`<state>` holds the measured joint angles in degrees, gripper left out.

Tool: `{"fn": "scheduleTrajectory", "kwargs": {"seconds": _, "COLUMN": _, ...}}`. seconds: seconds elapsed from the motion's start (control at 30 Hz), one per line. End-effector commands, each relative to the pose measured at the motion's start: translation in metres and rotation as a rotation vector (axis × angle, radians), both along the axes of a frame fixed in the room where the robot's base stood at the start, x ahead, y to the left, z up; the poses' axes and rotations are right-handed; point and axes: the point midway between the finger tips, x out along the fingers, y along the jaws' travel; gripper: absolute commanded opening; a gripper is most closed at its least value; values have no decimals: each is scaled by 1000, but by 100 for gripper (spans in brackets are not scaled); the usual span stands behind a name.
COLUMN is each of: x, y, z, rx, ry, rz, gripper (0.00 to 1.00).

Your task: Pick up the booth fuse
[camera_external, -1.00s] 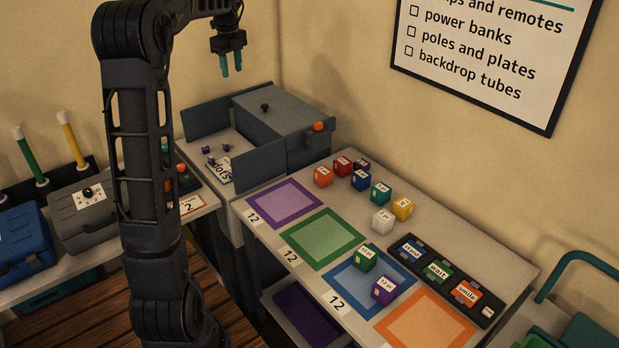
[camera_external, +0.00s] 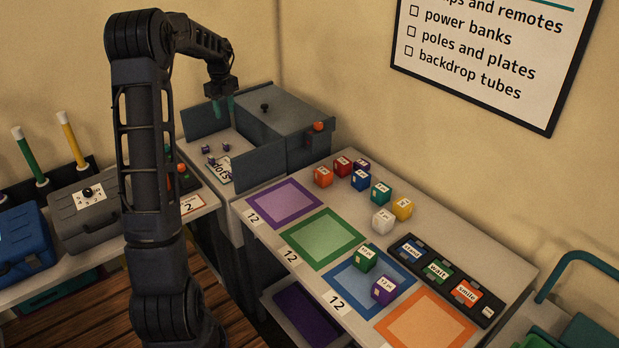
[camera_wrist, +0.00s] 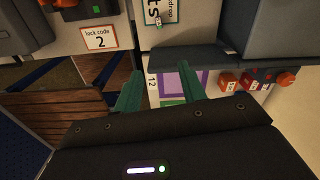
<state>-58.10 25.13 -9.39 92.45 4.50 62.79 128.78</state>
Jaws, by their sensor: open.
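I cannot make out for certain which thing is the booth fuse. Several small dark purple pieces (camera_external: 226,147) sit on the pale surface of the open grey unit, beside a lettered card (camera_external: 219,172). My gripper (camera_external: 222,106) is above that unit, in front of its grey lidded box (camera_external: 285,112). In the wrist view my gripper (camera_wrist: 163,90) has its two teal fingers spread apart with nothing between them. A small green-and-white piece (camera_wrist: 157,20) lies by the card's lettering there; I cannot tell what it is.
Upright grey panels (camera_external: 258,166) flank the unit. The table (camera_external: 335,178) holds coloured cubes, coloured square mats and a dark word rack (camera_external: 440,280). A grey case (camera_external: 88,214) and a "lock code 2" card (camera_wrist: 99,38) are to the left.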

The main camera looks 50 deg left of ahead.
Motion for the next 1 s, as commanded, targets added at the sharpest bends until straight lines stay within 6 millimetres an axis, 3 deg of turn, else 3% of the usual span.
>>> {"fn": "scheduleTrajectory", "kwargs": {"seconds": 0.03, "x": -1, "y": -1, "z": -24, "rx": -6, "ry": 4, "rz": -1, "gripper": 41}}
{"fn": "scheduleTrajectory", "kwargs": {"seconds": 0.2, "x": 0, "y": -2, "z": -95, "rx": -7, "ry": 4, "rz": -1, "gripper": 41}}
{"fn": "scheduleTrajectory", "kwargs": {"seconds": 0.4, "x": 0, "y": -1, "z": -161, "rx": -2, "ry": 2, "rz": -1, "gripper": 41}}
{"fn": "scheduleTrajectory", "kwargs": {"seconds": 1.0, "x": 0, "y": 0, "z": -233, "rx": -1, "ry": 1, "rz": -1, "gripper": 41}}
